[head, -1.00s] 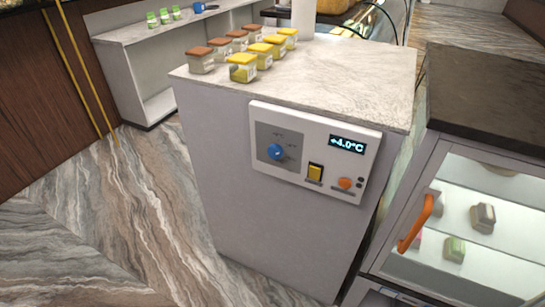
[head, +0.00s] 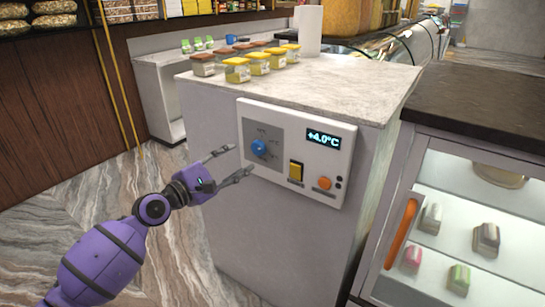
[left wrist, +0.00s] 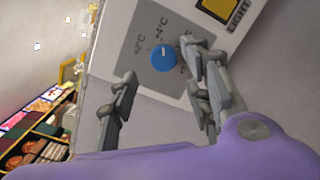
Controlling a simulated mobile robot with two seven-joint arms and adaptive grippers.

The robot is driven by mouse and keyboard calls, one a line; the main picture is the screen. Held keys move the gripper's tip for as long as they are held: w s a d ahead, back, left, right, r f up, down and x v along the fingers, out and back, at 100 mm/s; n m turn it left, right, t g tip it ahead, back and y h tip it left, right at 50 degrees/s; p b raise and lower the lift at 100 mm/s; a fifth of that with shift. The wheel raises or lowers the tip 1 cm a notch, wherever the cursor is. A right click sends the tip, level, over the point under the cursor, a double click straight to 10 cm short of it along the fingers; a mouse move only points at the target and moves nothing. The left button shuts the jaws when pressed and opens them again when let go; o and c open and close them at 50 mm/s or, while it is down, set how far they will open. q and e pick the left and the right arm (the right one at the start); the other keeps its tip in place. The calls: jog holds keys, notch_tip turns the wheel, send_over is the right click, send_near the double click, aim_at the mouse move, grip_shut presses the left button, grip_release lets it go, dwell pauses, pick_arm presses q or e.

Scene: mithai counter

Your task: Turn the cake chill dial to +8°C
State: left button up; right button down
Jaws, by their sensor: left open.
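The cake chill dial (head: 259,148) is a round blue knob on a grey plate, at the left of the white control panel (head: 285,197). The display (head: 323,139) reads +4.0°C. In the left wrist view the dial (left wrist: 163,59) shows a white pointer mark, with +2°C and +4°C labels beside it; other labels are hidden by a finger. My left gripper (head: 236,163) is open and empty, just left of and a little below the dial, apart from it in the head view. My right gripper is not in view.
A yellow switch (head: 296,172) and an orange button (head: 324,183) sit right of the dial. Several jars (head: 237,70) stand on the marble top (head: 330,85). A glass cabinet with an orange handle (head: 401,233) stands at right. Floor is free at left.

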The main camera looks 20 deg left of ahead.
aim_at(254, 147)
pick_arm(q)
jog(key=shift+n, duration=0.4)
jog(key=x, duration=0.5)
jog(key=a+x, duration=0.1)
jog(key=x, duration=0.2)
jog(key=shift+w+f, duration=0.15)
jog(key=shift+f, duration=0.15)
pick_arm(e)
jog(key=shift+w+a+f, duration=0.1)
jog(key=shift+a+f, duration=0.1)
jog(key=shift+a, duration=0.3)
pick_arm(q)
jog(key=shift+c, duration=0.2)
jog(key=shift+r, duration=0.1)
jog(key=c, duration=1)
